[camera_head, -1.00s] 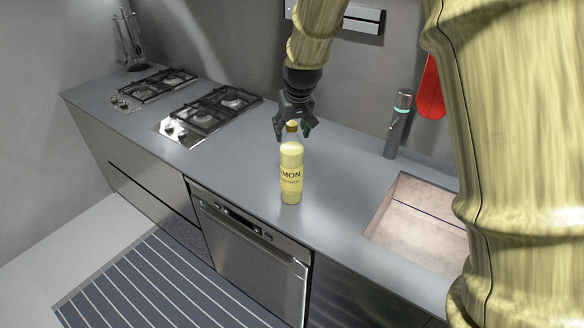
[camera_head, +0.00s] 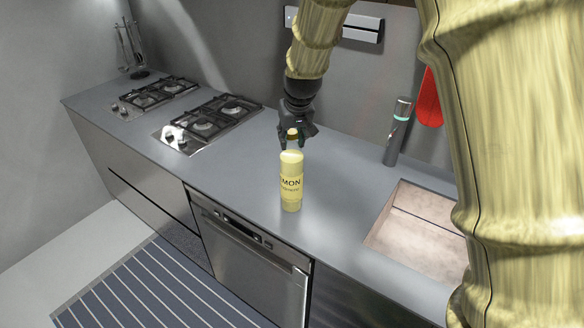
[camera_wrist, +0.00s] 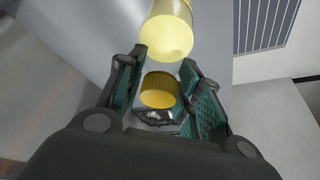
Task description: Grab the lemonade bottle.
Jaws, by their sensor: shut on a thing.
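The lemonade bottle (camera_head: 291,184) is pale yellow with a dark lemon label and a yellow-brown cap. It stands upright on the grey counter near the front edge, above the oven. My gripper (camera_head: 294,138) is at the bottle's top in the head view, with its fingers at the cap and neck. In the wrist view the yellow cap (camera_wrist: 159,90) sits between the two green-padded fingers of my gripper (camera_wrist: 163,95), and the pale bottle body (camera_wrist: 168,35) extends beyond them. The gripper is shut on the bottle. Whether the base touches the counter is hard to tell.
Two gas hobs (camera_head: 208,118) are on the counter to the left. The counter around the bottle is clear. A striped runner (camera_head: 160,290) lies on the floor.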

